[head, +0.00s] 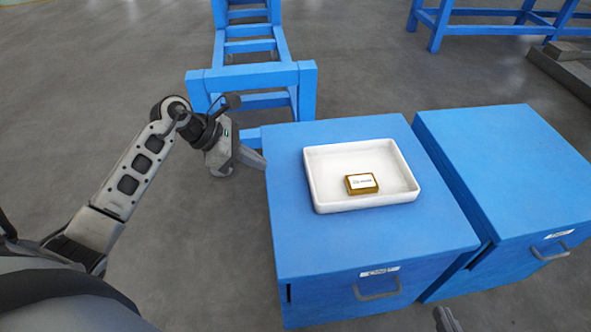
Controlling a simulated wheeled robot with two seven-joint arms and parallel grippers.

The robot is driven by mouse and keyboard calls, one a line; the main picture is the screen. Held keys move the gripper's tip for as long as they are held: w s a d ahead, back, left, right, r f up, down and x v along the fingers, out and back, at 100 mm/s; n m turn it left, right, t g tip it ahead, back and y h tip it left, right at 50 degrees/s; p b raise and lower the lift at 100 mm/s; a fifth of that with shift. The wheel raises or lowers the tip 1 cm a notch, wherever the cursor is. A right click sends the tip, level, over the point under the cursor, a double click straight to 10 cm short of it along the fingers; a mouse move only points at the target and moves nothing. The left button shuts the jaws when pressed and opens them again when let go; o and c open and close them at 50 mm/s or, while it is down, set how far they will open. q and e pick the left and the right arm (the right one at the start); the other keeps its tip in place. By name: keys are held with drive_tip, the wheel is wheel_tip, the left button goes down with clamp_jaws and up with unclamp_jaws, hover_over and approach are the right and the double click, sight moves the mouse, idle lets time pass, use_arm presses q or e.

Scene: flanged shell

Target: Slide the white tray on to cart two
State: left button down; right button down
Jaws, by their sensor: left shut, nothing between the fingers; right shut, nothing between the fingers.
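The white tray (325,195) lies flat on the left blue cart (375,238), towards its far side. The labels on both carts are too small to read. My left gripper (262,163) is shut and empty at the left cart's far left edge, to the left of the tray and apart from it. My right gripper (446,319) barely shows at the bottom edge, shut, in front of the carts.
A narrow gap runs between the two carts. Each cart has a front handle, one on the left cart (377,292) and one on the right (550,253). A blue frame (250,78) stands behind the left cart. Another blue frame (490,12) is at the far right.

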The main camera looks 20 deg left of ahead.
sight(308, 177)
use_arm(q)
drive_tip(key=x, duration=0.6)
drive_tip(key=shift+d, duration=0.15)
drive_tip(key=w+d, duration=0.2)
drive_tip(key=shift+d+f, duration=0.15)
drive_tip(key=shift+d, duration=0.25)
drive_tip(key=shift+w+d, duration=0.25)
drive_tip(key=shift+d, duration=0.15)
